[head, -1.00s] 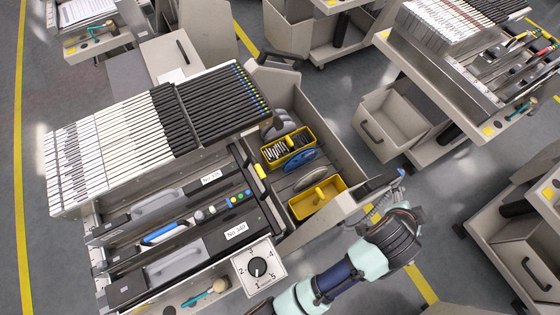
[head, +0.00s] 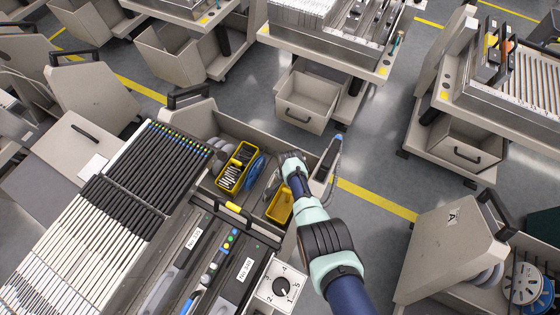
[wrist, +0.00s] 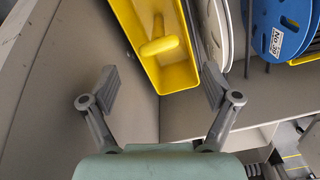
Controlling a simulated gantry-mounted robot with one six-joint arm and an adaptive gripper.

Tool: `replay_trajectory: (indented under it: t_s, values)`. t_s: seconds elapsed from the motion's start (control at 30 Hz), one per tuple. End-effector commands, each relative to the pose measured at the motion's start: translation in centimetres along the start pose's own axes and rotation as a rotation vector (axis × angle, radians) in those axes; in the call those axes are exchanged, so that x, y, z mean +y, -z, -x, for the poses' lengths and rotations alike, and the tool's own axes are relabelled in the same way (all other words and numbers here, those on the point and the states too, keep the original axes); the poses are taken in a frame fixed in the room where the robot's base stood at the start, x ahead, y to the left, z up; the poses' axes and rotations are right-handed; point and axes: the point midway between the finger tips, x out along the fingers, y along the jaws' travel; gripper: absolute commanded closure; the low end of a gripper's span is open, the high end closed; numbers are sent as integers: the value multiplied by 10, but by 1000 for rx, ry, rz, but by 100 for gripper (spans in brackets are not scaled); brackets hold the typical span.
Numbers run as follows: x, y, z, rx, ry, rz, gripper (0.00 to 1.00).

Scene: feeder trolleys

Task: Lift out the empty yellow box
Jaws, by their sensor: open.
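The empty yellow box (head: 283,206) stands in the open drawer of the near trolley, at the drawer's near end. In the wrist view the same box (wrist: 176,72) is at the top centre, with a yellow post inside and nothing else visible in it. My gripper (wrist: 160,89) is open and empty, its two fingers spread wide on either side of the box's near end. It is apart from the box. In the head view my wrist hangs over the drawer beside the box, and the fingers are hidden.
A second yellow box (head: 227,186), full of small parts, stands farther back in the drawer. A blue reel (wrist: 277,30) and a pale reel (wrist: 221,35) stand upright right of the empty box. The drawer's wall (head: 268,144) is close to my wrist.

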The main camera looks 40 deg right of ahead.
Motion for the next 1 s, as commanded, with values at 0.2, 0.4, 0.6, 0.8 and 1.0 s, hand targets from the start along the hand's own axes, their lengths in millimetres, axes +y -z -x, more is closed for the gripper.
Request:
replay_trajectory:
  t_s: [0.2, 0.4, 0.6, 0.8, 1.0]
  values:
    - [0, 0, -28, 0, 0, 3, 12]
    - [1, 0, -40, -1, -1, 4, 12]
    - [3, 0, -77, 0, -1, 5, 12]
    - [2, 1, -76, 1, 1, 5, 12]
    - [2, 0, -76, 0, 1, 5, 34]
